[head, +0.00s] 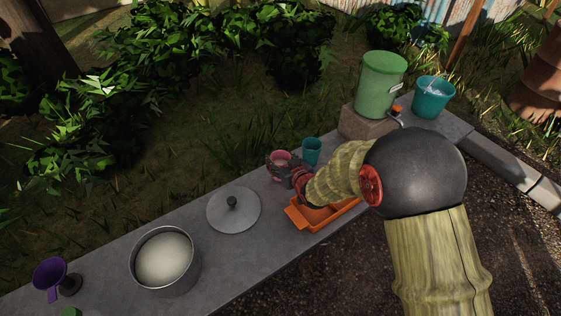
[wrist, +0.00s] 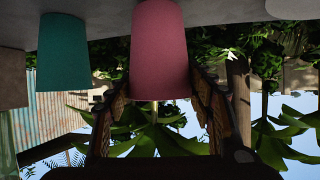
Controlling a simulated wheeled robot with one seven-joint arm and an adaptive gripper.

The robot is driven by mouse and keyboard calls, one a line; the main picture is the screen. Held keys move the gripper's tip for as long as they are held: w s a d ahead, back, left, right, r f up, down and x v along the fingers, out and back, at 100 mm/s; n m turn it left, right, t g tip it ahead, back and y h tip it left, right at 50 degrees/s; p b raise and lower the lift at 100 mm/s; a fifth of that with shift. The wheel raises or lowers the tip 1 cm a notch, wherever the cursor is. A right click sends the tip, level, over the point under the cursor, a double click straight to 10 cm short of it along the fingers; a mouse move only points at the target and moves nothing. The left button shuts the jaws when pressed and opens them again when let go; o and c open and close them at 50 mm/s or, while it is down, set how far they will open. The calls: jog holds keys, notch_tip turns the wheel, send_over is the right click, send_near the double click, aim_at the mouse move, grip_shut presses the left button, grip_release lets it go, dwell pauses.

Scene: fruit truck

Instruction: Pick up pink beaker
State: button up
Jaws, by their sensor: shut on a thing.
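The pink beaker (head: 279,158) is at the back edge of the grey counter, partly covered by my gripper (head: 283,166). My gripper reaches it from the right and its fingers are shut on the beaker's sides. In the wrist view, which is upside down, the pink beaker (wrist: 160,50) sits between the two dark fingers. Whether its base touches the counter cannot be told. A teal beaker (head: 312,148) stands just to its right, apart from it, and also shows in the wrist view (wrist: 63,52).
An orange tray (head: 297,218) lies below my wrist. A lid (head: 221,217), a metal pot (head: 191,278) and a purple funnel (head: 49,274) are on the left. A green dispenser (head: 379,85) on a block (head: 362,124) and a teal bucket (head: 431,101) stand at the far right.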

jog(key=shift+r, duration=0.55)
jog(key=s+d+r+p, duration=0.5)
jog(key=s+d+r, duration=0.2)
jog(key=s+r, duration=0.3)
jog(key=shift+p+v, duration=0.3)
jog(key=shift+v, duration=0.65)
jog(key=shift+s+a, duration=0.1)
jog(key=shift+a, duration=0.1)
